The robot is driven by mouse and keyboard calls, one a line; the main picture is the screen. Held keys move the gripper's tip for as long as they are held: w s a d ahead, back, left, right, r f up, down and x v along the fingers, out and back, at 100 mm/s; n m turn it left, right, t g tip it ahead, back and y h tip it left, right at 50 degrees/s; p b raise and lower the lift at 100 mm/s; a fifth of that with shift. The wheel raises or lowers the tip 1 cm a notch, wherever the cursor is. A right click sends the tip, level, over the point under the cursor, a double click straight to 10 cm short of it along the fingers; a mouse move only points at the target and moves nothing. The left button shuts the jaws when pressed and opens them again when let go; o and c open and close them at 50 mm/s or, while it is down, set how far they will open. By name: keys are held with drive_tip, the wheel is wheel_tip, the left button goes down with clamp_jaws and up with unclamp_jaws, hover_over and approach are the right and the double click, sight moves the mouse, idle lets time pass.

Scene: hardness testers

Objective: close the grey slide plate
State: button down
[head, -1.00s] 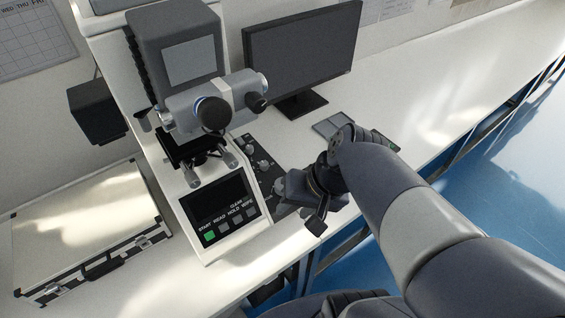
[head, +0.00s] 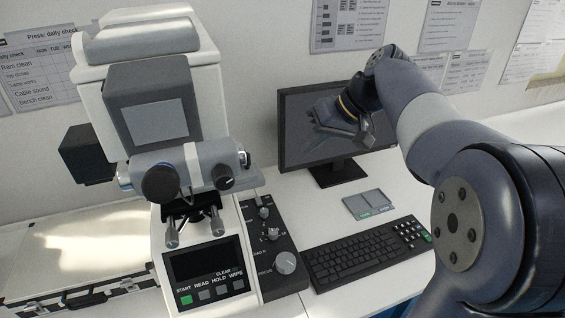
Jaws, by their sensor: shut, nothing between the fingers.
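A flat grey plate (head: 369,204) in two side-by-side panels lies on the white bench behind the keyboard, with small green marks along its front edge. It looks like the slide plate, but I cannot tell for sure, nor whether it is open. My gripper (head: 338,128) is raised in front of the dark monitor, above and behind the plate, clear of it. It is shut and empty, and its fingertips are small and dark against the screen.
A hardness tester (head: 155,110) with a button panel (head: 207,272) stands at left. A knob box (head: 268,250) is beside it. The monitor (head: 300,125) stands behind the plate, the keyboard (head: 365,252) in front. A case (head: 75,250) lies at far left.

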sight(254, 174)
drive_tip(key=shift+n, duration=0.3)
drive_tip(key=a+f+p, duration=0.1)
drive_tip(key=a+f, duration=0.1)
drive_tip(key=w+a+f, duration=0.1)
drive_tip(key=a+f, duration=0.1)
drive_tip(key=a, duration=0.1)
drive_tip(key=w+a+f+p, duration=0.1)
drive_tip(key=a+f, duration=0.2)
drive_tip(key=shift+w+a+p, duration=0.15)
drive_tip(key=shift+w+p, duration=0.05)
drive_tip(key=shift+p, duration=0.15)
drive_tip(key=shift+s+a+f, duration=0.1)
drive_tip(key=shift+a+f, duration=0.05)
drive_tip(key=shift+a, duration=0.3)
drive_tip(key=shift+s+a+b, duration=0.2)
drive_tip(key=shift+a, duration=0.3)
drive_tip(key=shift+s+a+b, duration=0.15)
drive_tip(key=shift+a, duration=0.35)
